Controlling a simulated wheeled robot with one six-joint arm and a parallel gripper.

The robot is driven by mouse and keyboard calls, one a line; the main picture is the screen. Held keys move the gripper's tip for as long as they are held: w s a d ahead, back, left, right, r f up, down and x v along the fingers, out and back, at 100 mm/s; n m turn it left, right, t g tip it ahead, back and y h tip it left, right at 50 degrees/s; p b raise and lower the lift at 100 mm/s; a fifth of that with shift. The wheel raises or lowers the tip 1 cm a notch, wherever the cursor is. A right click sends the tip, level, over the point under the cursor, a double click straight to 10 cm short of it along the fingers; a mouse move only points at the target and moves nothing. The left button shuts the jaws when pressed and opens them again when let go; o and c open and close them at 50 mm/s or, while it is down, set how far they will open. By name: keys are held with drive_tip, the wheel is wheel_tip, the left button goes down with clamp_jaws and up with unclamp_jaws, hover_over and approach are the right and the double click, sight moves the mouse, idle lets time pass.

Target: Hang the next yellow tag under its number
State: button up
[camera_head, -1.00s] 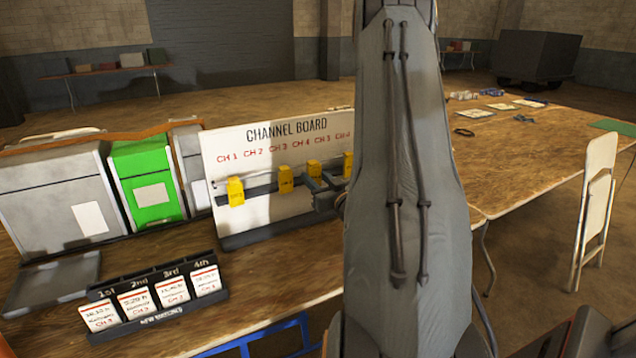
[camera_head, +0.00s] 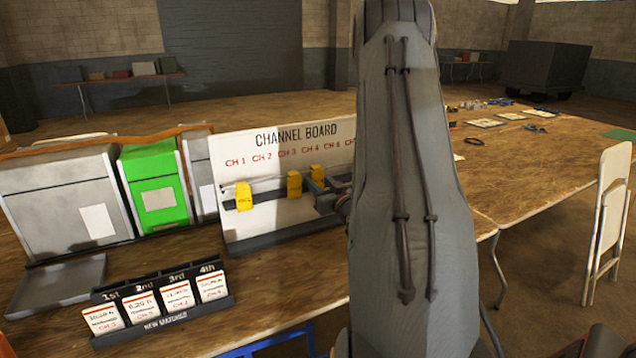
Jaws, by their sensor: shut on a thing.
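The white channel board (camera_head: 268,222) stands on the wooden table, with red labels CH 1 and up along its top. One yellow tag (camera_head: 243,196) hangs on its rail below CH 1. A second yellow tag (camera_head: 294,184) is about below CH 3. A third yellow tag (camera_head: 317,172) shows about below CH 4, at the gripper. My gripper (camera_head: 314,190) is in front of the board, shut on a yellow tag. The fingers overlap the tags, so I cannot tell exactly which one is held. My arm hides the right end of the board.
A black holder (camera_head: 165,324) with cards marked 1st to 4th stands at the front. An empty grey tray (camera_head: 55,282) lies left, before grey and green cases (camera_head: 157,190). A second table (camera_head: 530,160) and a white folding chair (camera_head: 606,215) are at right.

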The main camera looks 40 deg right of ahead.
drive_tip(key=o, duration=1)
drive_tip(key=shift+o, duration=0.2)
drive_tip(key=b+v, duration=0.1)
drive_tip(key=v, duration=0.7)
drive_tip(key=w+a+f+g+y, duration=0.1)
drive_tip(key=a+f+g, duration=0.15)
drive_tip(key=a, duration=0.25)
drive_tip(key=w+a+f+n+g, duration=0.1)
drive_tip(key=a+g, duration=0.2)
drive_tip(key=a, duration=0.3)
drive_tip(key=w+a+f+g+y, duration=0.1)
drive_tip(key=a+f+g, duration=0.15)
drive_tip(key=a, duration=0.25)
drive_tip(key=s+a+r+n+g+y, duration=0.1)
drive_tip(key=s+a+g, duration=0.8)
drive_tip(key=s+a, duration=1.1)
drive_tip(key=shift+a+r+n+y, duration=0.3)
drive_tip(key=shift+r+y, duration=0.15)
drive_tip(key=shift+y, duration=0.05)
